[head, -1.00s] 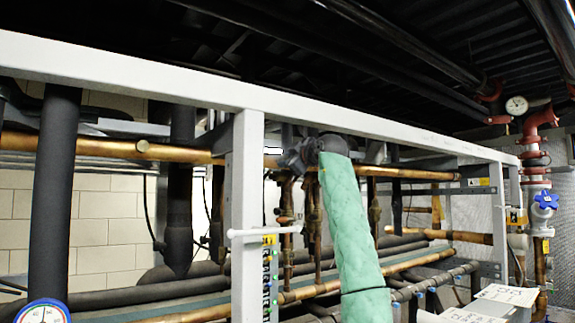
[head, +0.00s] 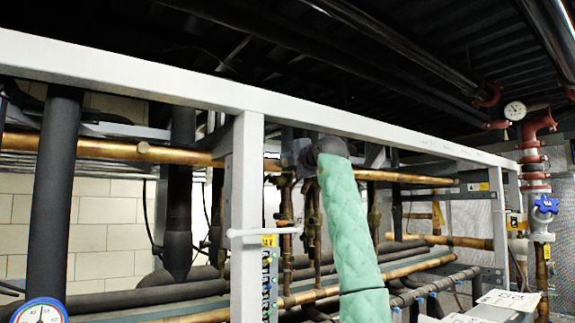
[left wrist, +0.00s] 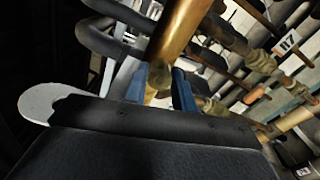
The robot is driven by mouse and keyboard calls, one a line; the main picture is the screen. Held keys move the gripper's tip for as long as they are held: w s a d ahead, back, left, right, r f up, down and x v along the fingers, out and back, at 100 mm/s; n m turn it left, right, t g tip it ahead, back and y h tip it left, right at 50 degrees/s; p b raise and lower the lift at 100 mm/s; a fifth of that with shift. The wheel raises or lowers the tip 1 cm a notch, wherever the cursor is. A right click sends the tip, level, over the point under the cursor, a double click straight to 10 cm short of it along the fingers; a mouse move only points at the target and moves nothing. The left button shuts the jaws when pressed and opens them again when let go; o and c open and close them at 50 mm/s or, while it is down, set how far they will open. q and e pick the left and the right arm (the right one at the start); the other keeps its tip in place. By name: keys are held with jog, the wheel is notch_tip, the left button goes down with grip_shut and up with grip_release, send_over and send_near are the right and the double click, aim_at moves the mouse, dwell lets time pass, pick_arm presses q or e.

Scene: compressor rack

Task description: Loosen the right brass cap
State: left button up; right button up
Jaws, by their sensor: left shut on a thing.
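My left gripper (head: 290,157) is at the long copper pipe (head: 195,155), just right of the grey upright post, with my green-sleeved arm below it. In the left wrist view its two blue fingers (left wrist: 160,88) are closed on a small brass piece (left wrist: 158,97) under the large copper pipe (left wrist: 182,28). I take this piece to be the right brass cap; in the head view my gripper and arm hide it. Another brass cap (head: 143,148) shows on the same pipe further left, with nothing touching it. My right gripper is not in view.
The grey rack beam (head: 300,112) runs just above my gripper, and the grey upright post (head: 244,200) stands close on its left. Thin vertical copper pipes (head: 308,205) are close behind. A red pipe with a gauge (head: 515,110) and blue valve wheel (head: 545,205) stand far right.

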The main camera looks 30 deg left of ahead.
pick_arm(q)
jog(key=shift+f+n, duration=0.15)
jog(key=shift+n, duration=0.65)
jog(key=o, duration=1)
jog(key=shift+d, duration=0.15)
